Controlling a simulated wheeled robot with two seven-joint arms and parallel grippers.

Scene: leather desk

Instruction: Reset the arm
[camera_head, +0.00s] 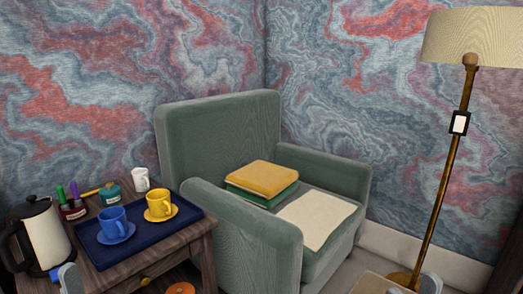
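A grey tip of my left gripper (70,279) shows at the bottom edge on the left, in front of the wooden side table (205,262) and just right of the kettle's base. A grey tip of my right gripper (430,284) shows at the bottom edge on the right, near the foot of the floor lamp. Most of both grippers and both arms lies below the picture. I cannot tell whether either is open or shut, and I see nothing held.
The side table bears a kettle (46,238), a blue tray (140,246) with a blue cup (113,220) and a yellow cup (158,202), and a white cup (140,179). A green armchair (243,240) holds folded cloths (262,178). A lamp (447,165) stands right.

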